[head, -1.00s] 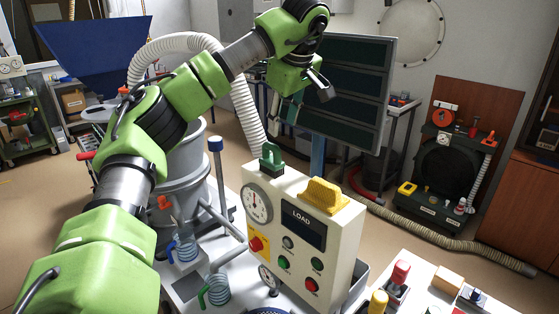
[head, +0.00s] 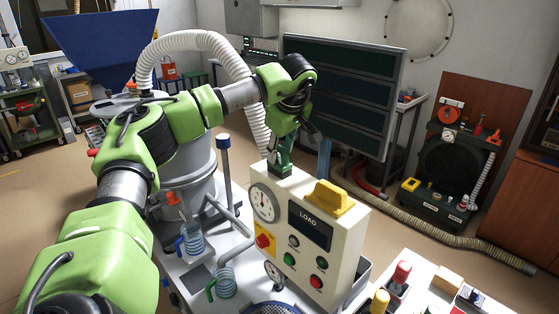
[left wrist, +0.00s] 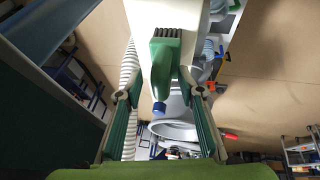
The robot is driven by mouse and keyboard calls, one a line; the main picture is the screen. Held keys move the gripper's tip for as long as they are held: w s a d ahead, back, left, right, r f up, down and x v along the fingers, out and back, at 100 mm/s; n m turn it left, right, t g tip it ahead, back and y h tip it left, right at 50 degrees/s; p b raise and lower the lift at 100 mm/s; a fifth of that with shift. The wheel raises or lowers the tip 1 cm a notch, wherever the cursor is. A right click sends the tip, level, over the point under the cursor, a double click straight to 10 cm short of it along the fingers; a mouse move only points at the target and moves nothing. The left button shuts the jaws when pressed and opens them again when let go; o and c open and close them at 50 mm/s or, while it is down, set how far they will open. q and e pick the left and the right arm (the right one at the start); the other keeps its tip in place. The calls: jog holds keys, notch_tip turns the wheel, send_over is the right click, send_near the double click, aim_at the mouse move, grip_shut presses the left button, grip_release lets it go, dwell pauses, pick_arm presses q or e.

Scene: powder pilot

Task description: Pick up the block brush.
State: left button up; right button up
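A green block with a ridged end, which looks like the block brush (head: 277,168), sits on top of the cream control box (head: 262,178) at its left end. In the left wrist view the green brush (left wrist: 165,62) lies ahead of the fingertips and roughly between their lines. My left gripper (head: 284,150) is above the brush, pointing down, and partly covers it. In the left wrist view its two fingers (left wrist: 160,95) are apart, with nothing clearly held. Whether they touch the brush cannot be told. My right gripper does not show.
A yellow ridged block (head: 328,198) sits on the same box, right of the brush. A post with a blue cap (head: 223,142) and a grey vessel (head: 190,185) stand to the left. A dark slatted panel (head: 345,90) stands behind. A white hose (head: 190,42) arches nearby.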

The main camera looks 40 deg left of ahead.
pick_arm(q)
jog(key=shift+d, duration=0.1)
jog(key=shift+c, duration=0.7)
grip_shut()
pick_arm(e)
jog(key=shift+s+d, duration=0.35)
pick_arm(q)
jog(key=shift+r, duration=0.1)
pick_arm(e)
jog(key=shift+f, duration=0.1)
pick_arm(q)
jog(key=shift+r+b, duration=0.4)
jog(key=shift+b, duration=0.05)
notch_tip(320, 180, up, 2)
jog(key=shift+r+b, duration=0.15)
jog(key=shift+b, duration=0.65)
jog(key=s+d+r+b, duration=0.1)
jog(key=s+d+r, duration=0.8)
jog(key=s+r, duration=0.1)
jog(key=shift+s+b, duration=0.3)
jog(key=shift+s, duration=0.1)
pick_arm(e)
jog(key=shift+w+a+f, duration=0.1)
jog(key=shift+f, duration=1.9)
pick_arm(q)
jog(key=shift+f, duration=0.1)
